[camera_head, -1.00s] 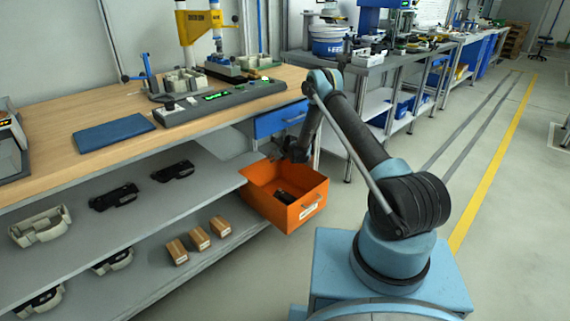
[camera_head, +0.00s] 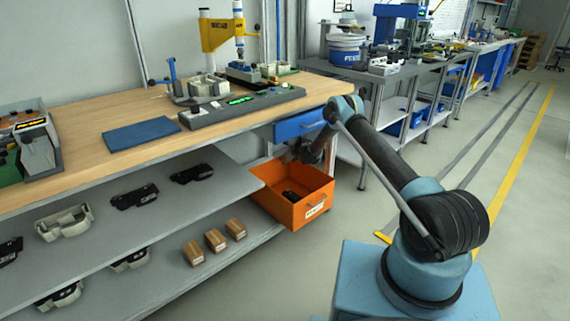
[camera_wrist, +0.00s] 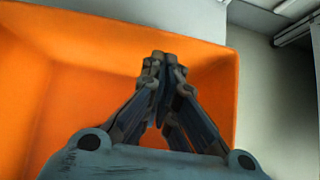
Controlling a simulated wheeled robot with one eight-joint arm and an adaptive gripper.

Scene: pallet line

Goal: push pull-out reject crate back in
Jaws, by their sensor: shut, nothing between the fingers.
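The orange reject crate (camera_head: 272,208) sticks out from under the right end of the wooden bench, beside the grey shelf. Its front wall carries a handle and a white label. My gripper (camera_head: 303,152) is at the crate's far side, below the blue drawer, and partly hidden by my arm. In the wrist view my gripper (camera_wrist: 163,62) is shut and empty, with its fingertips in front of the orange crate wall (camera_wrist: 75,50). I cannot tell whether they touch it.
The blue drawer (camera_head: 300,124) is above the crate. Grey shelves (camera_head: 110,232) with dark and pale parts and small brown boxes (camera_head: 215,240) are to the left. A grey side table (camera_head: 385,75) stands behind. The floor (camera_head: 510,150) to the right is clear.

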